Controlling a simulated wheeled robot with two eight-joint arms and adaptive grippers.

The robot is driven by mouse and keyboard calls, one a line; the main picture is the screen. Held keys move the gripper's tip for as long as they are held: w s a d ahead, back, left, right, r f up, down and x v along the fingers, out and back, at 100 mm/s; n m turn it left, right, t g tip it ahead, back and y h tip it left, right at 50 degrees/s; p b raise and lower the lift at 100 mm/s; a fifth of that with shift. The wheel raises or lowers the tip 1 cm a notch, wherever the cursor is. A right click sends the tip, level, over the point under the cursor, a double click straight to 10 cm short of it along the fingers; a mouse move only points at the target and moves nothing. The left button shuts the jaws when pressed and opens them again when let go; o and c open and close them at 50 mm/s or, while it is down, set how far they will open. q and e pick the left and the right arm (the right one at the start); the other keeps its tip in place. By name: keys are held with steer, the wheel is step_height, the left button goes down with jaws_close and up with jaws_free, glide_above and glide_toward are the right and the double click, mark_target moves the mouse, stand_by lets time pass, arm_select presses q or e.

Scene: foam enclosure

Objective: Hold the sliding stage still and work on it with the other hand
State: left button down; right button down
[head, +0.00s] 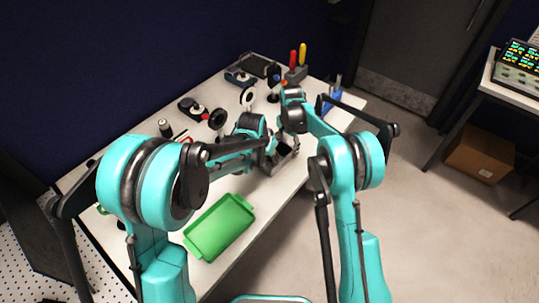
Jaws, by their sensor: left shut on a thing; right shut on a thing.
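The sliding stage (283,158) is a dark grey block low on the white table, near its front edge, partly hidden by my arms. My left gripper (269,153) is at its left side, shut on it; the exact contact is small and partly hidden by the wrist. My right gripper (294,146) is at its upper right side, shut on a small part there. What that part is cannot be made out.
A green tray (220,227) lies on the white table (284,187) in front. Round black-framed optics, small dark devices, red and yellow-handled tools (298,56) and a blue holder (329,101) stand behind and right. A cardboard box (479,155) is on the floor at right.

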arm_select(q)
steer(key=c, duration=1.3)
jaws_free()
steer(key=v, duration=1.2)
arm_select(e)
steer(key=shift+c, duration=2.4)
jaws_free()
steer(key=shift+r, duration=0.1)
